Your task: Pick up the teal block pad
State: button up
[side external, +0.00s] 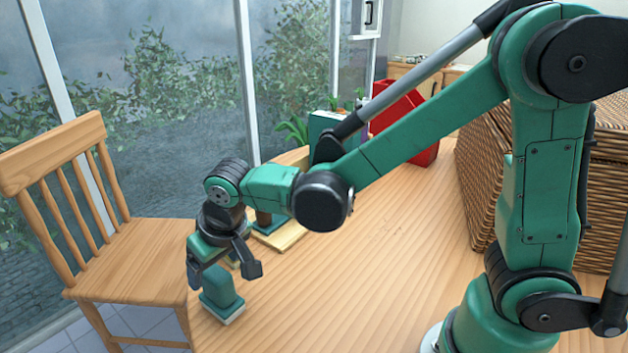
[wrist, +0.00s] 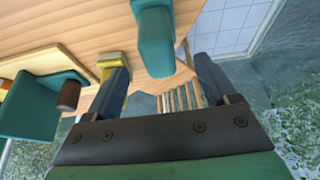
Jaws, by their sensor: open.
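The teal block pad (side external: 221,287) is a rounded teal block with a pale base. It stands upright on the wooden table near its left end in the side view. In the wrist view the teal block pad (wrist: 154,42) shows at the top centre, between and beyond the fingertips. My gripper (side external: 223,271) is open and points down, with its two dark fingers spread around the upper part of the block in the side view. I cannot tell whether a finger touches the block.
A pale wooden board (side external: 283,239) with a brown and teal item (side external: 264,222) lies behind my gripper. A yellow object (wrist: 110,66) is close to the left finger. The table's middle is clear.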

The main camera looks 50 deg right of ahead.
aim_at(215, 272)
jog(key=shift+x, duration=2.5)
grip_shut()
